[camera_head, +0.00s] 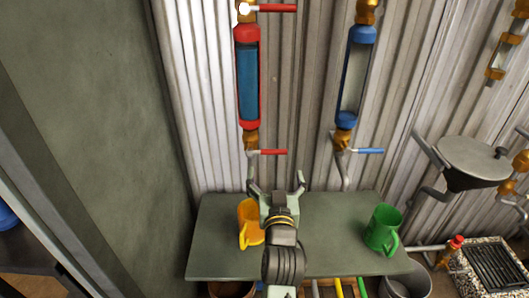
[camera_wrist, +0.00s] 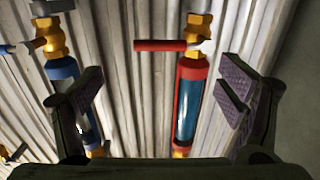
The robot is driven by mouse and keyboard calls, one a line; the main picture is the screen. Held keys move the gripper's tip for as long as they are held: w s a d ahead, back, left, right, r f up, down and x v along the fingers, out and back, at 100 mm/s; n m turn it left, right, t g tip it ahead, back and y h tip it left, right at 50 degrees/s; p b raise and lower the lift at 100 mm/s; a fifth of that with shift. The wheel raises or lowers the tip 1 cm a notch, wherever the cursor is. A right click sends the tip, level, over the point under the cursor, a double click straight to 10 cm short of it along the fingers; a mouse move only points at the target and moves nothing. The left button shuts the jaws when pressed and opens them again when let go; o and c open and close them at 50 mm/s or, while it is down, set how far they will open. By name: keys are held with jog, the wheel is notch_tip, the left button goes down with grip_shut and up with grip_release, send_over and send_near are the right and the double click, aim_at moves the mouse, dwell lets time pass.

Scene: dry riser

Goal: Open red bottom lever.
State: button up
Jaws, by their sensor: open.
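The red bottom lever (camera_head: 273,152) is a short horizontal handle pointing right from the brass valve below the red-capped tube. It also shows in the wrist view (camera_wrist: 160,45), which appears upside down, at upper middle. The red-capped tube (camera_head: 247,85) with dark blue liquid also shows in the wrist view (camera_wrist: 187,105). My gripper (camera_head: 276,178) is open and empty, its fingers spread and pointing to the wall just below the lever in the head view. In the wrist view the lever lies between the spread fingers (camera_wrist: 163,85), beyond their tips; no contact shows.
A red top lever (camera_head: 277,8) is above the tube. A blue-capped tube (camera_head: 356,75) with a blue lever (camera_head: 369,151) is to the right. A green table (camera_head: 330,235) bears a yellow mug (camera_head: 249,225) and a green mug (camera_head: 381,228) beneath my arm. A grey funnel (camera_head: 468,155) is at right.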

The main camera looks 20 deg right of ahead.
aim_at(274, 153)
jog(key=shift+o, duration=0.5)
jog(key=p+x, duration=0.2)
jog(key=x, duration=0.8)
jog(key=shift+w+p, duration=0.25)
jog(key=shift+p, duration=0.15)
jog(key=c, duration=1.7)
